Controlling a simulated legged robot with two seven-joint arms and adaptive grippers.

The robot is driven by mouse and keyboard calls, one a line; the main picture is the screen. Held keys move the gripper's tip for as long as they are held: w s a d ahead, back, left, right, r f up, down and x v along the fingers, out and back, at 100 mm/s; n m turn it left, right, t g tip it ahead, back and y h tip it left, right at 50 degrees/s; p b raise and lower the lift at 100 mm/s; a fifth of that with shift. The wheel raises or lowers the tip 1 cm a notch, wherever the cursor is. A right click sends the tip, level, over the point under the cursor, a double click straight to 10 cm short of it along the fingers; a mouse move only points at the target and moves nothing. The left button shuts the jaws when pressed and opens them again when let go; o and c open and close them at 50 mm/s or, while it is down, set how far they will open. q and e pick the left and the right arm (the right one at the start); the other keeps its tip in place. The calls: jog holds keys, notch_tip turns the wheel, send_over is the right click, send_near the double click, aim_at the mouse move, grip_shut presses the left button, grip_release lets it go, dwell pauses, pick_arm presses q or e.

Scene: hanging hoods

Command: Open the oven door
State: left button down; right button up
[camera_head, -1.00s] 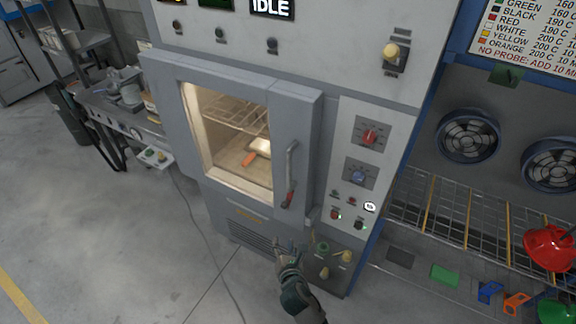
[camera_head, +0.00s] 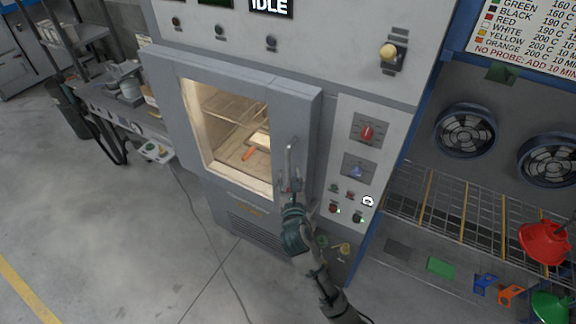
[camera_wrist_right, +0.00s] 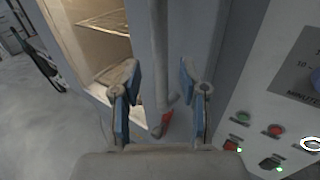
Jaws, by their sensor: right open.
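The grey oven door (camera_head: 300,125) has a lit window and stands against the cabinet front; I see no clear gap. The upright handle (camera_head: 290,160) is on the door's right side, with a red lower end. My right gripper (camera_head: 291,186) is at the handle's lower part. In the right wrist view, my right gripper (camera_wrist_right: 160,78) is open, with one blue-padded finger on each side of the handle (camera_wrist_right: 159,50) and space between fingers and bar. The red end (camera_wrist_right: 164,122) shows between the finger bases. My left gripper is not in view.
A control panel (camera_head: 356,185) with knobs and buttons is right of the door, close to my right arm. A wire rack (camera_head: 440,215) and fans (camera_head: 466,130) are farther right. A bench (camera_head: 125,110) stands left. The floor (camera_head: 110,220) before the oven is mostly clear.

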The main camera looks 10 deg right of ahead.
aim_at(289, 169)
jog(key=shift+w+d, duration=0.2)
jog(key=shift+w, duration=0.95)
jog(key=shift+w+d, duration=0.15)
jog(key=shift+w, duration=0.95)
grip_shut()
